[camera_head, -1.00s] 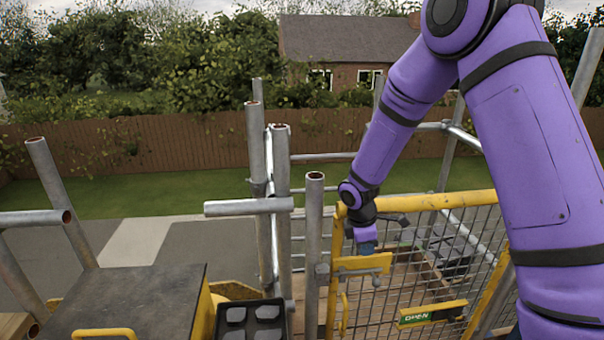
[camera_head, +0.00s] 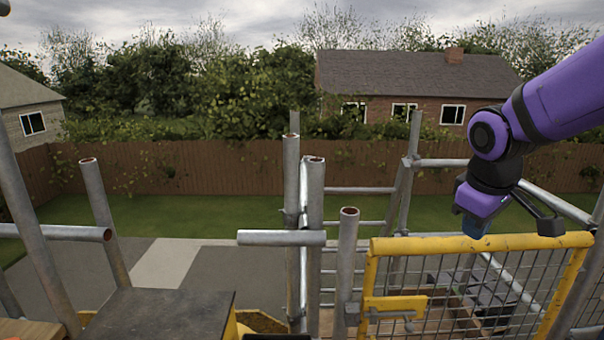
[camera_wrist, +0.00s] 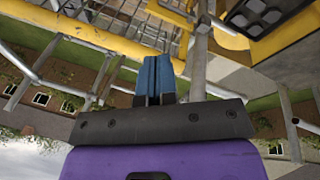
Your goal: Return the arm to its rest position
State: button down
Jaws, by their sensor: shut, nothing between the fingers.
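My purple arm comes in from the right in the head view. My gripper (camera_head: 474,228) hangs just above the top rail of the yellow mesh gate (camera_head: 480,243), near the gate's middle. In the wrist view my gripper's blue fingers (camera_wrist: 154,75) are together with nothing between them. The wrist view is tilted and shows yellow rails and scaffold poles beyond the fingers.
Grey scaffold poles (camera_head: 347,270) stand left of the gate. A dark-topped box (camera_head: 160,314) is at the lower left. A black tray (camera_wrist: 262,12) shows in the wrist view. A brown fence (camera_head: 200,180) and lawn lie behind. Open air is above the gate.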

jog(key=s+r+m+t+y, duration=0.1)
jog(key=s+r+m, duration=0.5)
jog(key=s, duration=0.9)
jog(key=shift+s+d+r+t, duration=0.25)
jog(key=shift+d+r+t, duration=0.1)
jog(key=shift+t, duration=0.45)
jog(key=c, duration=1.8)
grip_release()
jog(key=shift+c, duration=0.2)
